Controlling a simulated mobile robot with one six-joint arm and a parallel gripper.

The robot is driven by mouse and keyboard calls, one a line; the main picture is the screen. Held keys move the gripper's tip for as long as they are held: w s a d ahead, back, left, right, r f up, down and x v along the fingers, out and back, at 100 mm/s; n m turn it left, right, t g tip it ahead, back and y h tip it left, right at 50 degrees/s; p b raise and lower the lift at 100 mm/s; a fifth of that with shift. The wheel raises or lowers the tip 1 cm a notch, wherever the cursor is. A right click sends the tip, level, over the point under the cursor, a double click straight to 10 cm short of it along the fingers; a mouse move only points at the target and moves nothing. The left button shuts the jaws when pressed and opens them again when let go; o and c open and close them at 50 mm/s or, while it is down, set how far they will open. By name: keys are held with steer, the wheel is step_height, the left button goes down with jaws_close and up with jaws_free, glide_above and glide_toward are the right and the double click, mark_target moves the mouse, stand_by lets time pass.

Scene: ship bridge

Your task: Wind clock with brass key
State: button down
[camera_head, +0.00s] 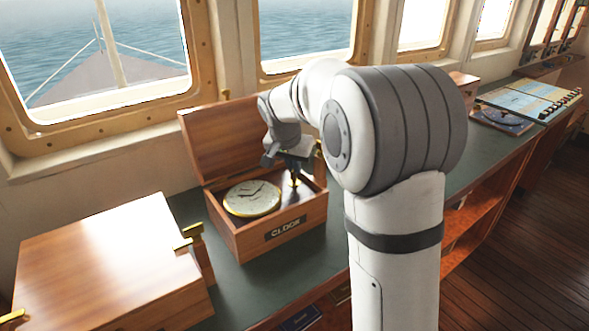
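The clock (252,198) is a round brass-rimmed dial with dark hands. It lies face up in the left part of an open wooden box (240,243) labelled "CLOCK". The box lid (222,138) stands raised at the back. My gripper (294,168) points down over the right part of the box, to the right of the clock. A small brass piece (294,181), perhaps the key, shows just under the fingers. The fingers are small and dark, so I cannot tell whether they are closed on it. My arm hides part of the box's right side.
A closed wooden box (112,262) with brass fittings stands on the left of the green counter (200,210). A chart or book (530,100) and another wooden box (463,80) are farther right. Windows line the wall behind. Open shelves lie below the counter.

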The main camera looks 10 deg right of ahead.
steer(key=n+y, duration=0.1)
steer(key=n, duration=0.1)
steer(key=n+y, duration=0.1)
steer(key=n, duration=0.2)
steer(key=shift+w+d+r+n+t, duration=0.1)
steer(key=shift+r+n+t, duration=0.1)
steer(key=shift+n+t, duration=0.15)
steer(key=n+y, duration=0.2)
steer(key=n, duration=0.2)
steer(key=shift+n+b, duration=0.3)
steer(key=shift+n, duration=0.05)
steer(key=c, duration=1.6)
jaws_free()
steer(key=shift+f, duration=0.2)
steer(key=v, duration=0.8)
steer(key=shift+w, duration=0.1)
